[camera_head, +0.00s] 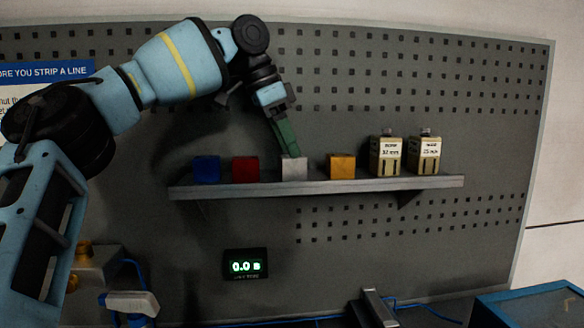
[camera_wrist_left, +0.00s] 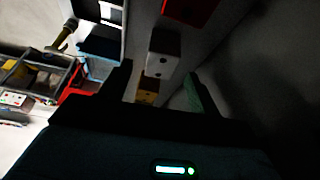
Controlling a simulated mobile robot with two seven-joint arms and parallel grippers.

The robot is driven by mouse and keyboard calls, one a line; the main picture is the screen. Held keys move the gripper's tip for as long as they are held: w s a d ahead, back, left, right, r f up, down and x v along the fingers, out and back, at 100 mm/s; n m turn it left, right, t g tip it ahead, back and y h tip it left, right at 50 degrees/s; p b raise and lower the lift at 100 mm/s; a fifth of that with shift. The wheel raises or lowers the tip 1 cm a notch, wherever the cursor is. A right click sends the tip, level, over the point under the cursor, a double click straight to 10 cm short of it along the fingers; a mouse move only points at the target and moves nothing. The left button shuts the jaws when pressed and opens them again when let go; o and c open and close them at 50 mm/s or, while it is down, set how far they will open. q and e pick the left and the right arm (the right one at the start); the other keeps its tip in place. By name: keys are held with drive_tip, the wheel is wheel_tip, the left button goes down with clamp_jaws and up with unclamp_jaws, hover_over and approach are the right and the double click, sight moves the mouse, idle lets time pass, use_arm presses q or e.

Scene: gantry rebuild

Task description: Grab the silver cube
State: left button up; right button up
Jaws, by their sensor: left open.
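The silver cube (camera_head: 294,169) sits on the wall shelf (camera_head: 320,187), between a red cube (camera_head: 245,169) and an orange cube (camera_head: 342,166). My left gripper (camera_head: 289,150) reaches down to it from above, its green fingertip at the cube's upper edge. In the left wrist view the pale silver cube (camera_wrist_left: 162,55) shows between the lines of the two open fingers, near their tips. I cannot tell whether a finger touches it. The orange cube (camera_wrist_left: 148,90) and part of the red cube (camera_wrist_left: 188,10) also show there. My right gripper is not in view.
A blue cube (camera_head: 206,169) stands at the shelf's left end. Two tan boxes with labels, one (camera_head: 386,156) beside the other (camera_head: 424,155), stand on the right. A dark pegboard is close behind. A lit display (camera_head: 245,264) hangs below.

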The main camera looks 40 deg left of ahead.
sight(292, 168)
use_arm(q)
drive_tip(key=x, duration=0.4)
drive_tip(key=shift+a+f+p, duration=0.1)
drive_tip(key=shift+a+p, duration=0.05)
drive_tip(key=shift+p, duration=0.15)
drive_tip(key=shift+s, duration=0.1)
drive_tip(key=c, duration=1.2)
